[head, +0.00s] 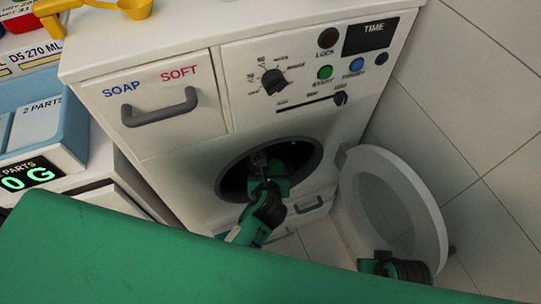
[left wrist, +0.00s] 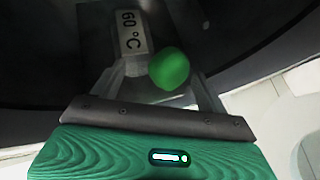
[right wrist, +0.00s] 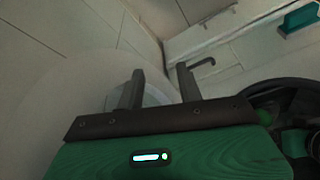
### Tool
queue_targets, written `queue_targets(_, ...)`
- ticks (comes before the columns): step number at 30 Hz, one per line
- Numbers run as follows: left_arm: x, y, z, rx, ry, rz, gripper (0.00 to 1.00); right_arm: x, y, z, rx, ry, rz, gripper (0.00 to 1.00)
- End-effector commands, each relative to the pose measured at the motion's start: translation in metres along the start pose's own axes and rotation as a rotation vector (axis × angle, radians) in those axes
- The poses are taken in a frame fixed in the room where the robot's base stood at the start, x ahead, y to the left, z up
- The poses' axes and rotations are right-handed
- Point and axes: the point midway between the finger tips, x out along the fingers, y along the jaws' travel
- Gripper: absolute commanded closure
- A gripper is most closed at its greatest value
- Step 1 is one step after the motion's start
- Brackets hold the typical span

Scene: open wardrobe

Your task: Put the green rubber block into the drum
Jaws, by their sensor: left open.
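The green rubber block (left wrist: 169,68) shows as a rounded green lump in the left wrist view, inside the dark drum and between my open fingers. It lies beside a pale piece marked "60 °C" (left wrist: 132,32). In the head view the drum's round opening (head: 312,152) is in the washer front. My left gripper (head: 265,165) reaches into that opening and is open; its fingertips are partly hidden in the dark. Whether the block touches a finger is unclear. My right gripper (right wrist: 160,85) is open and empty, low near the washer door.
The round white washer door (head: 433,215) stands open to the right of the drum. The soap drawer (head: 160,108) is shut above left. A yellow scoop (head: 135,8) lies on top of the washer. A scale display (head: 28,177) is at the left. A tiled wall (head: 490,110) bounds the right.

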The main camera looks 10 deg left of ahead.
Motion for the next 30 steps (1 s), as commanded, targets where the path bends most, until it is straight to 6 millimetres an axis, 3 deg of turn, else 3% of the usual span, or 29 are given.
queue_targets(3, -0.019, 0.0, -0.013, 0.001, 0.002, 0.0, 0.24, 0.005, 0.0, 0.0, 0.0, -0.005, 0.0, 0.64)
queue_targets(9, -0.036, 0.0, -0.025, -0.001, 0.001, 0.0, 0.24, 0.009, 0.0, 0.001, -0.001, -0.009, 0.0, 0.64)
queue_targets(30, -0.039, 0.0, -0.026, -0.001, 0.0, 0.0, 0.24, 0.009, -0.001, 0.002, 0.0, -0.01, -0.001, 0.64)
